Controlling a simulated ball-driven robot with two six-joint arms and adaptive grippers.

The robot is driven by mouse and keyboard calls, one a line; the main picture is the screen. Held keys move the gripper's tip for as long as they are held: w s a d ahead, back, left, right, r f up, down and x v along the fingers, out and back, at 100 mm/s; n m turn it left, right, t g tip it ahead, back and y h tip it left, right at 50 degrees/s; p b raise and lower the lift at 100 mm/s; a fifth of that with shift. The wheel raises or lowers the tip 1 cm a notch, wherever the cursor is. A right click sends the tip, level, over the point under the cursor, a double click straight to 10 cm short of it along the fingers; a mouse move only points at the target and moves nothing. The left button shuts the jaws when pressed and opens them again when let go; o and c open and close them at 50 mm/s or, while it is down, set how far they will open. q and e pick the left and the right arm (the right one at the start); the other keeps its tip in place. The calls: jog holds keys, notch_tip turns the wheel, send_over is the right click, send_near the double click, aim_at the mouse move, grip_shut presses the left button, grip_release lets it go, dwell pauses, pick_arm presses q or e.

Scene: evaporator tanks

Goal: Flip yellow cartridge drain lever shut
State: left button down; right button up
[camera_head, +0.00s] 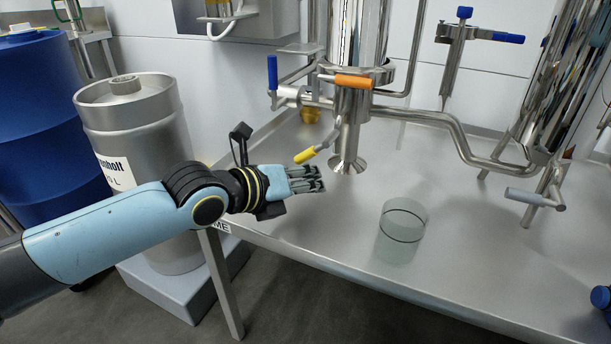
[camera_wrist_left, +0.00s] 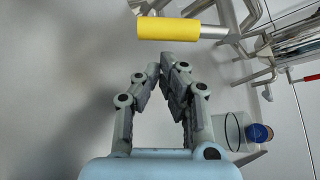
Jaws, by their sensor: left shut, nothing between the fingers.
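The yellow cartridge drain lever (camera_head: 306,155) is on the lower side of the steel cartridge housing, above the flared drain outlet (camera_head: 347,163). In the head view it slants down to the left. My left gripper (camera_head: 322,179) is shut and empty, just below the lever in the picture. In the left wrist view the yellow lever (camera_wrist_left: 168,28) lies across the picture just beyond my left fingertips (camera_wrist_left: 167,62). I cannot tell whether they touch it. My right gripper does not show.
A clear beaker (camera_head: 403,230) stands on the steel table (camera_head: 480,260), right of the outlet. An orange lever (camera_head: 352,81) and a blue lever (camera_head: 272,72) are above. A steel keg (camera_head: 140,150) and a blue drum (camera_head: 40,115) stand left. A grey-handled lever (camera_head: 526,196) is at the right.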

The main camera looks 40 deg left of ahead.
pick_arm(q)
jog(key=shift+a+r, duration=0.45)
jog(key=shift+r, duration=0.05)
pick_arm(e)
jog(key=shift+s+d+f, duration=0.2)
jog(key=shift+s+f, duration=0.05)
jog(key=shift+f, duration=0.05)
pick_arm(q)
jog(key=shift+r, duration=0.1)
jog(key=shift+a+r+m+y+p, duration=0.1)
jog(key=shift+a+m+y+p, duration=0.2)
jog(key=shift+m, duration=0.2)
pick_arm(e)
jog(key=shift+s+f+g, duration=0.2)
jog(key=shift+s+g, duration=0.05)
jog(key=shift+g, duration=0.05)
